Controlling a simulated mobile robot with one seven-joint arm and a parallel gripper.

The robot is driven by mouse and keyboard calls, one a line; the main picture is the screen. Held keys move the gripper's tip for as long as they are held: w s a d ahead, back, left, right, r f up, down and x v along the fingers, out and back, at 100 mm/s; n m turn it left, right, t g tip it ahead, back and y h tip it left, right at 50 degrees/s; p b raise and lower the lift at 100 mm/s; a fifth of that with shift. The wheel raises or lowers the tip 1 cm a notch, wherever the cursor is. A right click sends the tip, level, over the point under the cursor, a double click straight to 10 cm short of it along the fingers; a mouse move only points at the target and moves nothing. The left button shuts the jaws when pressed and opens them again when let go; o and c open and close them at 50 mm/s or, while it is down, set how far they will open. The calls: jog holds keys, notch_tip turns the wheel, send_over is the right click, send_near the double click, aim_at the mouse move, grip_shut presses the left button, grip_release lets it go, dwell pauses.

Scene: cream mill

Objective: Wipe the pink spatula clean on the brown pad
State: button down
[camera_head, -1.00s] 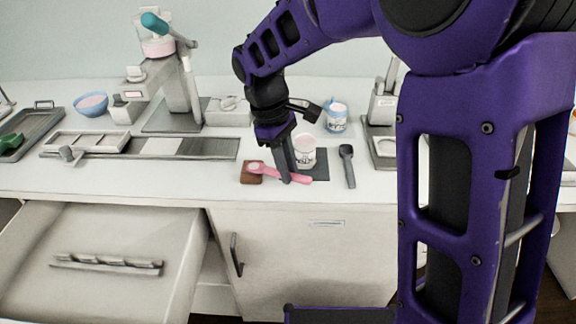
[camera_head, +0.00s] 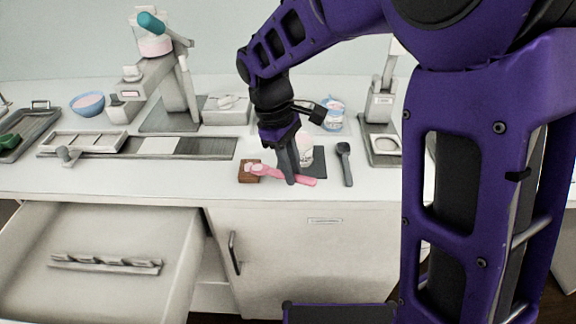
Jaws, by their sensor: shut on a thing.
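The pink spatula (camera_head: 267,171) lies nearly level near the front edge of the counter, its handle end (camera_head: 306,181) to the right. My gripper (camera_head: 291,179) points down and is shut on the spatula's handle. The spatula's left end is over or against the brown pad (camera_head: 246,177); I cannot tell whether it touches. The end looks pale pink.
A white cup (camera_head: 305,153) on a dark mat (camera_head: 319,168) stands just behind my gripper, partly hidden. A dark grey spoon-like tool (camera_head: 345,166) lies to the right. A drawer (camera_head: 95,225) stands open at the left front.

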jog(key=shift+w+a+p, duration=0.35)
jog(key=shift+w+a, duration=0.05)
jog(key=shift+a, duration=0.3)
jog(key=shift+d, duration=0.15)
jog(key=shift+s+d, duration=0.4)
jog(key=shift+d, duration=0.15)
jog(key=shift+w+a+p, duration=0.35)
jog(key=shift+w+a, duration=0.05)
jog(key=shift+a, duration=0.3)
jog(key=shift+s+d, duration=0.4)
jog(key=shift+d, duration=0.3)
jog(key=shift+w+a+p, duration=0.3)
jog(key=shift+w+a, duration=0.1)
jog(key=shift+a, duration=0.3)
